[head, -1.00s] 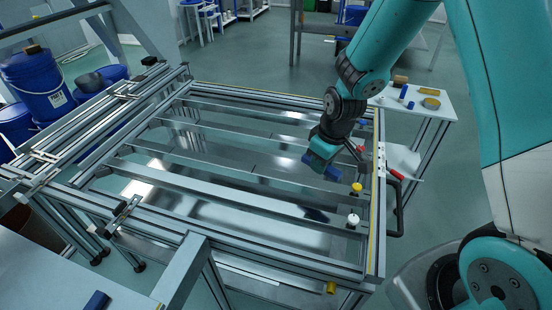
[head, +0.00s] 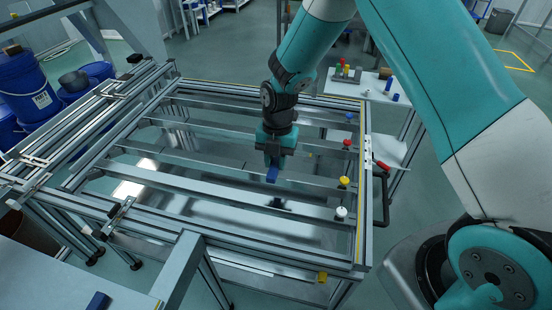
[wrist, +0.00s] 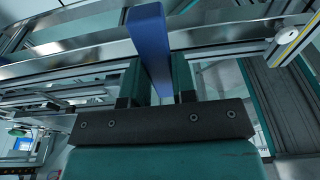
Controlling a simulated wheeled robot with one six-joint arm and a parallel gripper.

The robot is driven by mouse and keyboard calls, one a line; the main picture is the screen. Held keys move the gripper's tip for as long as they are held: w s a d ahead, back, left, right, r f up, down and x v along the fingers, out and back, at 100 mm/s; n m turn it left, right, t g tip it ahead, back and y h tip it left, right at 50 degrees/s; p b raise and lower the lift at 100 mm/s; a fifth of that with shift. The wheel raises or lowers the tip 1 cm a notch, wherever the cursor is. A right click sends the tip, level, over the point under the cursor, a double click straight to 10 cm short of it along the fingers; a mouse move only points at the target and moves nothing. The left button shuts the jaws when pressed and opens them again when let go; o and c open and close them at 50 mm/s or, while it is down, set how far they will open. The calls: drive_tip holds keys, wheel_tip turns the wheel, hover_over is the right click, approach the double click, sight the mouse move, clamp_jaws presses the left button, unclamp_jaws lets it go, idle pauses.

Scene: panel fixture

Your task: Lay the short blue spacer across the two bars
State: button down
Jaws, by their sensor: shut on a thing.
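My gripper (head: 274,160) hangs over the right half of the panel fixture and is shut on a blue spacer (head: 272,175). In the wrist view the spacer (wrist: 148,45) sticks out beyond the jaws of the gripper (wrist: 157,80), pointing across a metal bar (wrist: 225,35). In the head view the yellow-knobbed bar (head: 200,157) and the white-knobbed bar (head: 190,187) run left to right below the gripper. I cannot tell whether the spacer touches a bar. The gripper hides part of the bars behind it.
Blue, red, yellow (head: 344,181) and white (head: 341,212) knobs stand at the bars' right ends. A black handle (head: 384,200) juts from the fixture's right side. A side table (head: 360,88) holds small parts. Another blue piece (head: 97,300) lies on the near-left surface.

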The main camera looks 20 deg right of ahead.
drive_tip(key=shift+f+b, duration=2.1)
drive_tip(key=shift+f, duration=1.35)
drive_tip(key=shift+f+b, duration=0.4)
drive_tip(key=shift+f, duration=0.2)
drive_tip(key=c, duration=0.8)
unclamp_jaws()
drive_tip(key=shift+c, duration=0.2)
drive_tip(key=shift+r, duration=0.1)
